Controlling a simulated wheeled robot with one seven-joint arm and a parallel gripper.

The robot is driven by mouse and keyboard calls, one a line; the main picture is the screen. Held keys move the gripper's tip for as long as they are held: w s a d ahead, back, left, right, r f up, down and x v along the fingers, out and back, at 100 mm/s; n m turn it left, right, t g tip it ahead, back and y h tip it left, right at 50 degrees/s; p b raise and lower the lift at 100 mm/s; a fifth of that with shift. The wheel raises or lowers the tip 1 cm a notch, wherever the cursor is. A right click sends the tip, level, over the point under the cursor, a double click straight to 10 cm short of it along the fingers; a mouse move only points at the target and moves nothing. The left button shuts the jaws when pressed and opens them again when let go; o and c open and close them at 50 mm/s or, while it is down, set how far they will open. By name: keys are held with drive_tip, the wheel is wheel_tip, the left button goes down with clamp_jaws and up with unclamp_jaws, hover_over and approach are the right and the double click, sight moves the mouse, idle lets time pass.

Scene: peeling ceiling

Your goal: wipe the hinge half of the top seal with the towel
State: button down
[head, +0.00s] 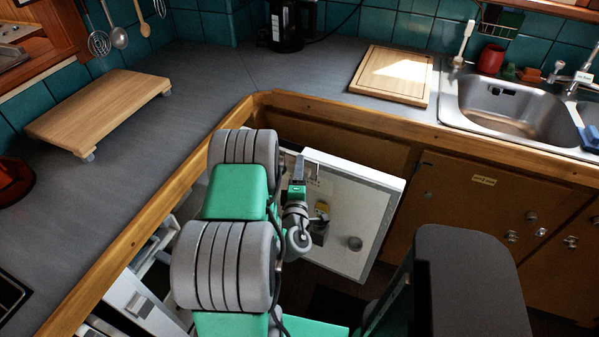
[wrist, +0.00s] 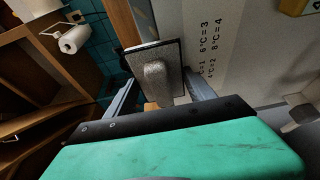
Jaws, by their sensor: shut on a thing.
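A white appliance door (head: 352,225) stands open below the wooden counter edge. Its top edge (head: 362,170) slopes down to the right; the seal itself cannot be made out. My gripper (head: 298,170) is at the upper left of this door, near its top edge. My arm hides part of the door's left side, and the hinge is not clear.
A raised wooden board (head: 98,108) stands at left, and a cutting board (head: 392,74) lies near the sink (head: 510,105). White drawers or shelves (head: 140,300) show at lower left. A paper roll (wrist: 74,40) hangs in the wrist view.

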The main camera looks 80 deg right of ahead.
sight(289, 170)
drive_tip(key=shift+s, duration=0.1)
drive_tip(key=shift+s+d+p, duration=0.15)
drive_tip(key=shift+d+p, duration=0.45)
drive_tip(key=shift+p, duration=0.2)
idle(1.0)
drive_tip(key=w+b, duration=0.2)
drive_tip(key=w, duration=0.1)
drive_tip(key=shift+d+f, duration=0.15)
drive_tip(key=shift+d, duration=0.2)
drive_tip(key=shift+w+d+r+b, duration=0.1)
drive_tip(key=shift+w+r+b, duration=0.1)
drive_tip(key=shift+w+b, duration=0.2)
drive_tip(key=shift+w, duration=0.1)
drive_tip(key=w+b, duration=0.1)
drive_tip(key=w+d+b, duration=0.1)
drive_tip(key=w, duration=0.1)
drive_tip(key=shift+w, duration=0.4)
